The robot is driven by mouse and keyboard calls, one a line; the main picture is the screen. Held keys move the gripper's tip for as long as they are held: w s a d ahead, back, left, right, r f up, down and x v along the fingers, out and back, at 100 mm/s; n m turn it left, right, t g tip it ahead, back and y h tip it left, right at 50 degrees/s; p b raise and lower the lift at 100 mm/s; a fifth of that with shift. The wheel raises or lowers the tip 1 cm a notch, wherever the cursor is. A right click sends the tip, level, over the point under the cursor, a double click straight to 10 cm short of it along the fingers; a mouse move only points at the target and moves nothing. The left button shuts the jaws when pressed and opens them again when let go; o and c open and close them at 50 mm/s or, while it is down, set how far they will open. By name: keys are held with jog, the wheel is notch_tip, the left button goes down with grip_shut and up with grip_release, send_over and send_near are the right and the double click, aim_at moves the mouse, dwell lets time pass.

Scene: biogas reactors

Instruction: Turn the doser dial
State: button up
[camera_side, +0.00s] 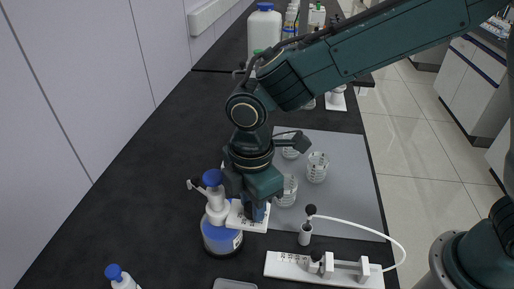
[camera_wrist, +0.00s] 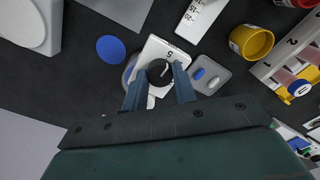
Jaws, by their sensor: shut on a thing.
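The doser is a bottle with blue contents (camera_side: 222,238), a blue-topped white pump head (camera_side: 215,197) and a white plate (camera_side: 246,221) at its right. In the wrist view the plate (camera_wrist: 153,48) bears a 5 and a round black dial (camera_wrist: 158,74) with a pale pointer. My gripper (camera_side: 257,210) points down over the plate in the side view and hides the dial there. In the wrist view its two blue fingers (camera_wrist: 158,80) stand on either side of the dial, shut on it.
Several clear beakers (camera_side: 317,168) stand on a grey mat (camera_side: 345,190) to the right. A white stand (camera_side: 290,265) with a tube is in front. A small blue-capped bottle (camera_side: 119,278) is at front left. A small grey tray (camera_wrist: 220,82) and a yellow cup (camera_wrist: 257,43) show nearby.

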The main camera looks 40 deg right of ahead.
jog(key=m, duration=1.3)
jog(key=shift+m, duration=1.9)
jog(key=shift+r, duration=0.1)
